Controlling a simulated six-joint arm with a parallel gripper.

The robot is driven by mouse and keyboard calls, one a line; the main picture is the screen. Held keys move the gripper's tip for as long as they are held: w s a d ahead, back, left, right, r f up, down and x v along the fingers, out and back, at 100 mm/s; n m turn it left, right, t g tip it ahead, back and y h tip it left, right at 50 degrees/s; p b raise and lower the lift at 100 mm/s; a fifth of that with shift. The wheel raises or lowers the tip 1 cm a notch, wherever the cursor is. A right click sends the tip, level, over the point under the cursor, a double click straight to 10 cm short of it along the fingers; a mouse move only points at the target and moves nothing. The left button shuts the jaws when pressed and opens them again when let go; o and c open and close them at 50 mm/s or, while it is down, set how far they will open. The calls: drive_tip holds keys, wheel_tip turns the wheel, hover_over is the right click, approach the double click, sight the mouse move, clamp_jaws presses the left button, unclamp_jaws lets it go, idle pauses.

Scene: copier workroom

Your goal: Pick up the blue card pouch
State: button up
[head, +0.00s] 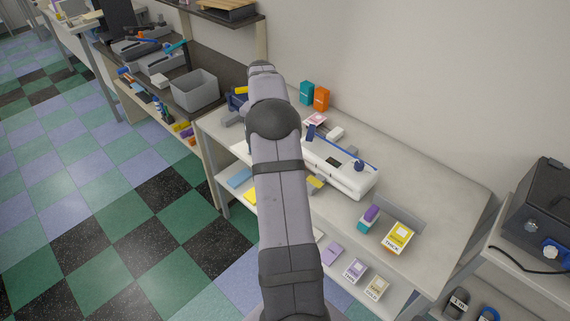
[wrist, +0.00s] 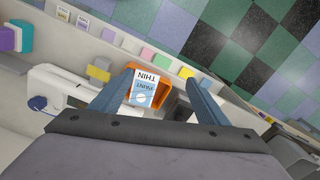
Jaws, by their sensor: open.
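The blue card pouch (wrist: 143,88) is a blue and white packet with the word THIN on its white end. In the wrist view it lies at an orange tray (wrist: 161,101), which shows around its edges. My gripper (wrist: 160,77) is open, its two blue-grey fingers spread on either side of the pouch. The pouch appears closer to the left finger. I cannot tell how far below the fingertips it is, and I see no grip on it. In the head view my arm hides the pouch and the tray.
A white laminator (head: 345,174) stands on the grey worktop (head: 440,222), right of my arm. A yellow THICK packet (head: 397,237) is further right. A purple packet (head: 355,270) and a cream one (head: 376,287) lie on the lower shelf. A grey bin (head: 195,90) stands left.

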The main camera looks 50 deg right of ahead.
drive_tip(key=shift+m, duration=0.9)
drive_tip(key=shift+s+d+f+p, duration=0.2)
drive_tip(key=shift+d+f+p, duration=0.45)
drive_tip(key=shift+f, duration=0.8)
drive_tip(key=shift+s+d+f+p, duration=0.3)
drive_tip(key=shift+d+f, duration=0.65)
drive_tip(key=shift+f, duration=0.5)
drive_tip(key=shift+s+d+f+p, duration=0.15)
drive_tip(key=shift+d+f+p, duration=0.5)
drive_tip(key=shift+f, duration=0.8)
drive_tip(key=shift+d+f+b, duration=0.1)
drive_tip(key=shift+d+b, duration=0.05)
drive_tip(key=shift+b, duration=0.15)
drive_tip(key=c, duration=1.2)
wheel_tip(320, 180, up, 10)
drive_tip(key=b, duration=0.2)
drive_tip(key=shift+r, duration=0.25)
